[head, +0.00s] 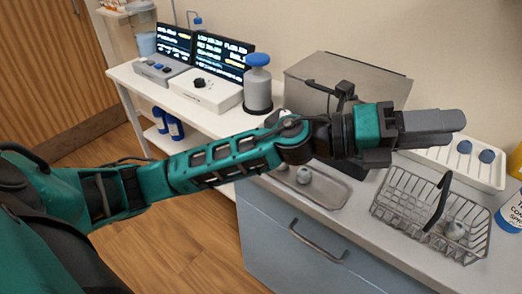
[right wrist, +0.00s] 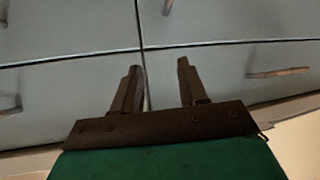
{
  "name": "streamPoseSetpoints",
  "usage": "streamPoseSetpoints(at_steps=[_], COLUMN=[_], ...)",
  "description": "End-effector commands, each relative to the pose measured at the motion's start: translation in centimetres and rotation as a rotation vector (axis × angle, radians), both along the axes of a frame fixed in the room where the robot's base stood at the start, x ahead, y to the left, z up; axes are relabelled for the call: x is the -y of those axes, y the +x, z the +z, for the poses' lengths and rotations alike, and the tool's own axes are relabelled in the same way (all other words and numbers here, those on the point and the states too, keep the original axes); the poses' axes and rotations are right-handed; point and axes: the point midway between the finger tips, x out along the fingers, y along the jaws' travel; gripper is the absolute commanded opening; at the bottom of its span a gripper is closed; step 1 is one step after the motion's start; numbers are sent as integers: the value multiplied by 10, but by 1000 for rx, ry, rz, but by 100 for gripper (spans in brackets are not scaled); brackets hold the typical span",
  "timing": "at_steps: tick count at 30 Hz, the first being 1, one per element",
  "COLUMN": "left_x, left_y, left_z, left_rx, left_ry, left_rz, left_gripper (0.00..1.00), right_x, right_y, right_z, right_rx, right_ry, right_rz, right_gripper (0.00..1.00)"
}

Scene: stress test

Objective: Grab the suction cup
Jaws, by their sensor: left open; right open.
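I cannot tell for certain which thing is the suction cup. Small candidates in the head view are a grey-white rounded piece (head: 304,175) in a shallow metal tray, a similar pale piece (head: 455,230) in the wire basket, and dark blue rounded pieces (head: 487,156) on a white rack. My left gripper (head: 456,122) reaches across the counter from the left. It hangs above the back of the counter, near the white rack, with nothing seen in it. My right gripper (right wrist: 159,66) is open and empty in the right wrist view, facing grey-blue cabinet fronts.
The wire basket (head: 381,210) with a black handle stands on the counter's right. A grey metal box (head: 310,85) stands behind my left forearm. The shallow metal tray (head: 333,192) lies at the counter's front left. A blue-topped pump bottle (head: 258,88) and screens stand on the white shelf.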

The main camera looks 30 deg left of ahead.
Motion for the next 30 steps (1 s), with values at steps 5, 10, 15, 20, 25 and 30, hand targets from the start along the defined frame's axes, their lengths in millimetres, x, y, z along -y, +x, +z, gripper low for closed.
streamPoseSetpoints(at_steps=[5,10,15,20,25,30], left_x=[-8,-88,-202,-277,-306,-307], left_y=[-5,18,41,45,43,42], left_z=[-52,-103,-111,-96,-94,-124], left_rx=[311,426,352,225,155,150], left_ry=[541,1092,1555,1800,1886,1889], left_rz=[-256,-450,-574,-631,-655,-660], left_gripper=[42,42,42,42,42,42], right_x=[0,0,0,0,0,0], right_y=[0,0,0,0,0,0], right_z=[0,0,0,0,0,0], right_rx=[0,0,0,0,0,1], right_ry=[0,0,0,0,0,1], right_rz=[0,0,0,0,0,1], right_gripper=[43,43,43,43,43,43])
